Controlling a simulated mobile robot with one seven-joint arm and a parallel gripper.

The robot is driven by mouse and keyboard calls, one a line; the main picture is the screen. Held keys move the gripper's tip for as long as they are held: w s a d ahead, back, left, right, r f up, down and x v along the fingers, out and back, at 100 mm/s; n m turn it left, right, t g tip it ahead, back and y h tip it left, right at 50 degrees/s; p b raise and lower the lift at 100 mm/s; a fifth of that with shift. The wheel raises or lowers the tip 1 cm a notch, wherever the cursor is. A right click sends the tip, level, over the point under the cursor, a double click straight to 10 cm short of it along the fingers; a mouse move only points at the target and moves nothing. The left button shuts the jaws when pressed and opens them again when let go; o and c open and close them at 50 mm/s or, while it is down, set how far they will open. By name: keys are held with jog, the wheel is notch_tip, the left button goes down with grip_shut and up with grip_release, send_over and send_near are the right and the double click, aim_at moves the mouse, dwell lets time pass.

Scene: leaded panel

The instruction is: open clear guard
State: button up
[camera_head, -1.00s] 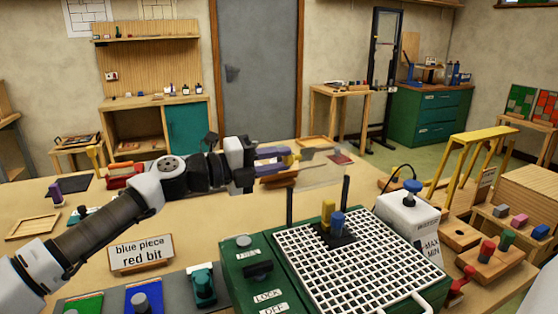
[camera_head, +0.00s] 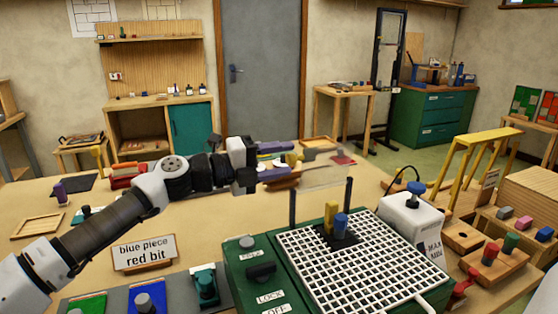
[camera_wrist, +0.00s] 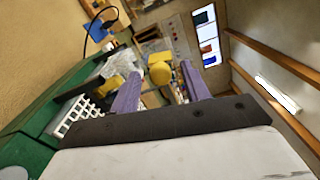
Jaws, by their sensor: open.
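The clear guard (camera_head: 325,176) is a see-through panel between two dark posts at the back of a green machine (camera_head: 238,283) with a white grid top. It appears raised above the grid. My gripper (camera_head: 288,160) points right, just behind and left of the panel's upper edge. Its purple fingers are spread apart in the wrist view (camera_wrist: 160,85), with no object clearly held between them. Whether a finger touches the panel, I cannot tell. A yellow piece (camera_head: 329,214) and a blue piece (camera_head: 341,226) stand on a dark patch of the grid.
A white box with a blue knob (camera_head: 415,187) stands right of the machine. A yellow stand (camera_head: 480,140) and wooden blocks with coloured pegs (camera_head: 490,256) are farther right. A sign reading "blue piece red bit" (camera_head: 143,253) stands at left.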

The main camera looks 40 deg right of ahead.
jog(key=b+v, duration=0.4)
jog(key=v, duration=1)
jog(key=shift+d, duration=0.15)
